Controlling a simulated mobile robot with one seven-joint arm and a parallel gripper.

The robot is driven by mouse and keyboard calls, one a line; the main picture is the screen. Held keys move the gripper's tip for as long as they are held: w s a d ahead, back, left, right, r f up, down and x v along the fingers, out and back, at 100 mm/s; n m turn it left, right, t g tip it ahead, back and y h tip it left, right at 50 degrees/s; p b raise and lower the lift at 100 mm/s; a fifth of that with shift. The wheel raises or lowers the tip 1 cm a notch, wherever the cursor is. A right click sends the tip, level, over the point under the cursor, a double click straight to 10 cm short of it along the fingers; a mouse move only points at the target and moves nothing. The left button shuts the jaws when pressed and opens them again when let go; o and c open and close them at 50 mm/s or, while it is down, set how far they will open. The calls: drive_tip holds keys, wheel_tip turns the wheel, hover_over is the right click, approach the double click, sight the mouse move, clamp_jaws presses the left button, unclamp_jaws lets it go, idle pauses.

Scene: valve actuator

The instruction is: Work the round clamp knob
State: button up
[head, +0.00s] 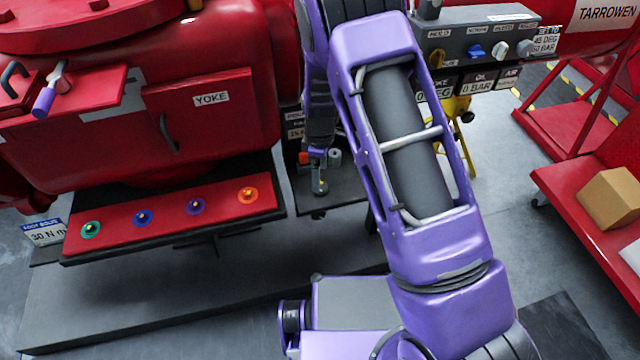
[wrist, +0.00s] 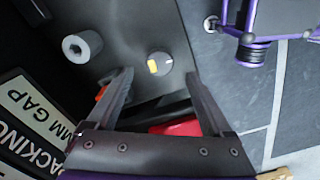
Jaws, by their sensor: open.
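A round grey knob (wrist: 160,64) with a yellow mark sits on a dark plate (wrist: 135,25) in the wrist view. I take it for the clamp knob. In the head view it seems to be the small round piece (head: 320,187) on a low dark shelf. My gripper (wrist: 159,74) is open, with one finger on each side of the knob's near side in the picture. Its fingertips look apart from the knob, and nothing is between them. How far they are above it I cannot tell. In the head view my gripper (head: 318,153) is small and partly hidden by my wrist.
A pale cylinder (wrist: 82,46) stands left of the knob. Signs reading PACKING and MM GAP (wrist: 35,120) are at lower left. A red part (wrist: 175,128) shows between the fingers. The red YOKE housing (head: 210,120) and a ledge with coloured knobs (head: 165,215) are to the left.

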drive_tip(key=shift+f, duration=2.4)
clamp_jaws()
